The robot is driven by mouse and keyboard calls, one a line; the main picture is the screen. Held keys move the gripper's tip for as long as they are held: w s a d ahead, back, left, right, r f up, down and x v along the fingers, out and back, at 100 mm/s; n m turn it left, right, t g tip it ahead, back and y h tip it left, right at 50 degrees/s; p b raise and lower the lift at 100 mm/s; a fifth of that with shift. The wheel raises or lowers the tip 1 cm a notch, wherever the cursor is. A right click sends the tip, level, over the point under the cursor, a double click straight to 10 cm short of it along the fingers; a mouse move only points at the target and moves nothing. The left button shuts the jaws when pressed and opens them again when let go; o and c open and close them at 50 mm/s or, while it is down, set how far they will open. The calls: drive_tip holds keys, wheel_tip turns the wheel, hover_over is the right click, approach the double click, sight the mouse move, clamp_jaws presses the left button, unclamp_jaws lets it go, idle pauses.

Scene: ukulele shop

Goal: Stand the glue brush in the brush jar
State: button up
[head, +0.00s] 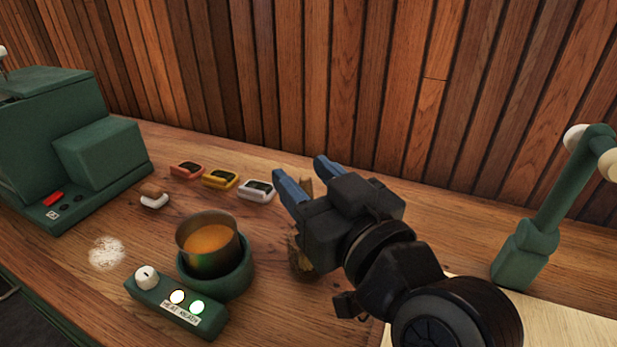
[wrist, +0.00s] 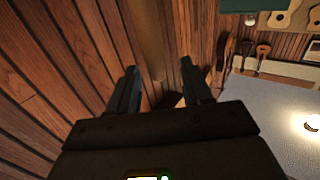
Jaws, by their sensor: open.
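My gripper (head: 305,178) is open above the bench, its two blue-grey fingers apart. The wrist view also shows the fingers (wrist: 158,70) spread with nothing clearly held. A rough brown, wood-coloured thing (head: 300,258) stands just behind and below my gripper, mostly hidden by it; I cannot tell what it is. I cannot make out the glue brush or the brush jar for sure in either view. A metal pot of amber glue (head: 210,242) sits in a green heater (head: 240,277) left of my gripper.
A control box (head: 178,305) with a knob and lit lamps is in front of the pot. Red (head: 187,170), yellow (head: 220,179) and white (head: 257,190) small items lie behind it. A green machine (head: 70,140) is at left, a green lamp (head: 545,215) at right. A plank wall (head: 350,80) closes the back.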

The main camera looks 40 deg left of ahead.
drive_tip(key=b+v, duration=0.1)
drive_tip(key=v, duration=0.6)
drive_tip(key=shift+s+d, duration=0.2)
drive_tip(key=shift+d, duration=0.2)
idle(0.7)
